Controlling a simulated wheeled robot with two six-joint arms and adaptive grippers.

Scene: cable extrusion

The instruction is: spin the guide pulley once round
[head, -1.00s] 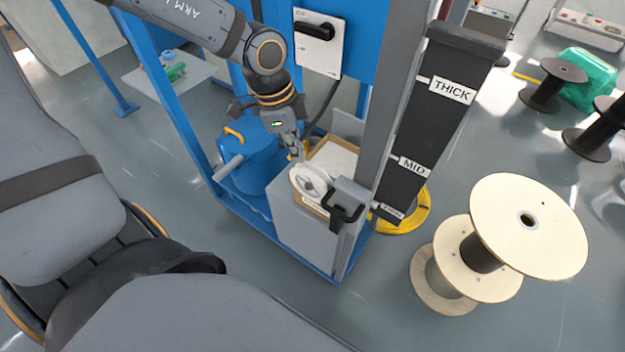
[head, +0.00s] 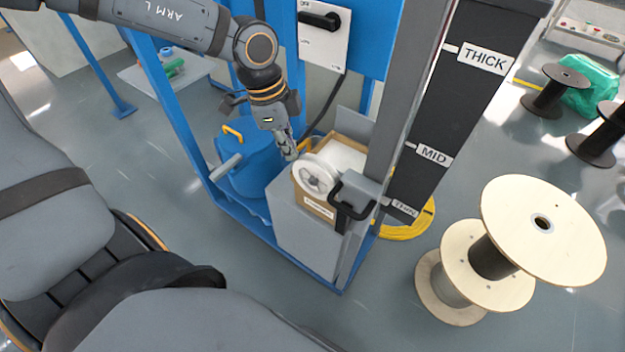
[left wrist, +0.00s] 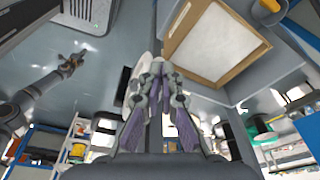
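The guide pulley (head: 316,176) is a white wheel at the front of the blue-framed machine, in the middle of the head view. Its pale edge also shows in the left wrist view (left wrist: 141,68), partly hidden behind my fingers. My left gripper (head: 291,157) points down just left of and above the pulley's rim. In the left wrist view its fingers (left wrist: 157,68) come together at the tips, with nothing clearly between them. I cannot tell whether they touch the rim. My right gripper (left wrist: 72,64) shows small at the left of the left wrist view, away from the pulley; its opening is unclear.
A wooden-framed box with a white inside (head: 350,153) stands behind the pulley. A dark handle (head: 352,196) is close to its right. A blue drum (head: 248,165) stands to the left. Wooden reels (head: 545,232) stand at the right on open floor.

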